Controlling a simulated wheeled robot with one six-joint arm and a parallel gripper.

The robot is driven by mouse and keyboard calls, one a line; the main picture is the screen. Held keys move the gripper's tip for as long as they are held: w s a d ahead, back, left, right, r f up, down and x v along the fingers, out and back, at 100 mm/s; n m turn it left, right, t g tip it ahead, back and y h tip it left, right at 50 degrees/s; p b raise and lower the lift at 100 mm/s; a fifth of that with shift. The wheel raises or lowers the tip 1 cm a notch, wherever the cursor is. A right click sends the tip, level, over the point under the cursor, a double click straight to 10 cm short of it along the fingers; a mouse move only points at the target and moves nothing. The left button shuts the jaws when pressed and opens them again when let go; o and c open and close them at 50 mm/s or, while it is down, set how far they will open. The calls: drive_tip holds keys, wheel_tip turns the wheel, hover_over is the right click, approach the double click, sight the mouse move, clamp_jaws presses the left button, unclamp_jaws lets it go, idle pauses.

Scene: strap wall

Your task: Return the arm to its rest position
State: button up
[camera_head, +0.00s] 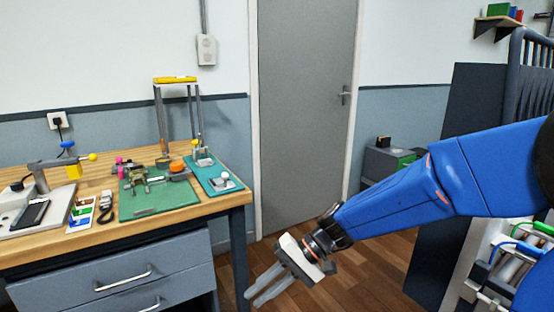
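My blue arm (440,180) reaches in from the right edge, angled down and to the left. My gripper (256,294) is at its end, at the lower middle of the view, pointing down-left in front of the wooden floor. It is right of the workbench (110,245) and does not appear to touch it. Its two grey fingers show a narrow gap, with nothing seen between them.
The bench holds a green mat (180,200) with metal parts, a teal tray (205,168), a tall stand with a yellow top (175,80) and several small tools. A grey door (305,110) is behind. A dark panel (470,110) and rack stand at right.

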drive_tip(key=s+d+r+t+h, duration=0.1)
drive_tip(key=s+d+t+h, duration=0.1)
drive_tip(key=d, duration=0.9)
drive_tip(key=s+d+r+t+h, duration=0.2)
drive_tip(key=s+d, duration=0.4)
drive_tip(key=d, duration=0.5)
drive_tip(key=s+d+r+t+h, duration=0.1)
drive_tip(key=s+d+t+h, duration=0.3)
drive_tip(key=d, duration=0.7)
drive_tip(key=shift+r+h, duration=0.35)
drive_tip(key=shift+h, duration=0.55)
drive_tip(key=shift+s+a, duration=0.1)
drive_tip(key=shift+a, duration=0.05)
